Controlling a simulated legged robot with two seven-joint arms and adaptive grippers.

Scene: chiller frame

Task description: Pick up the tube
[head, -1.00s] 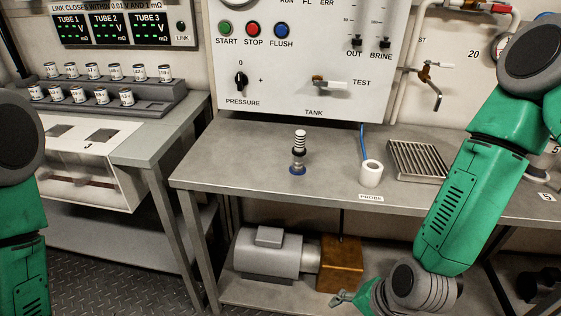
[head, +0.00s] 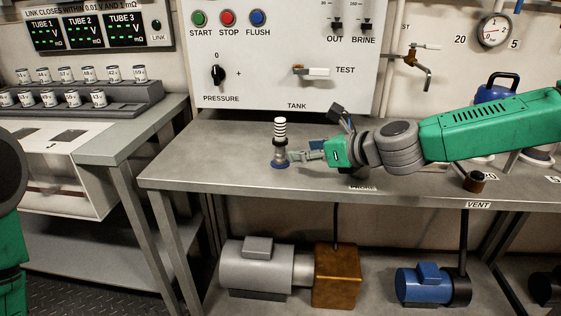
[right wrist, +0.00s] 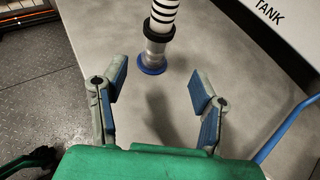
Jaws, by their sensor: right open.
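The tube (head: 280,143) stands upright on the grey table. It has a black-and-white striped top, a clear lower part and a blue base. In the right wrist view the tube (right wrist: 155,45) stands ahead of my right gripper, beyond the fingertips and roughly in line with the gap between them. My right gripper (head: 298,156) comes in from the right, low over the table, close to the tube's right side. In the right wrist view its two blue-padded fingers (right wrist: 158,85) are spread wide with nothing between them. My left gripper is out of view; only part of my left arm shows.
The grey table (head: 210,180) has free room left of the tube. A control panel (head: 280,60) with buttons and levers stands behind it. At left is a rack (head: 80,100) of small labelled vials.

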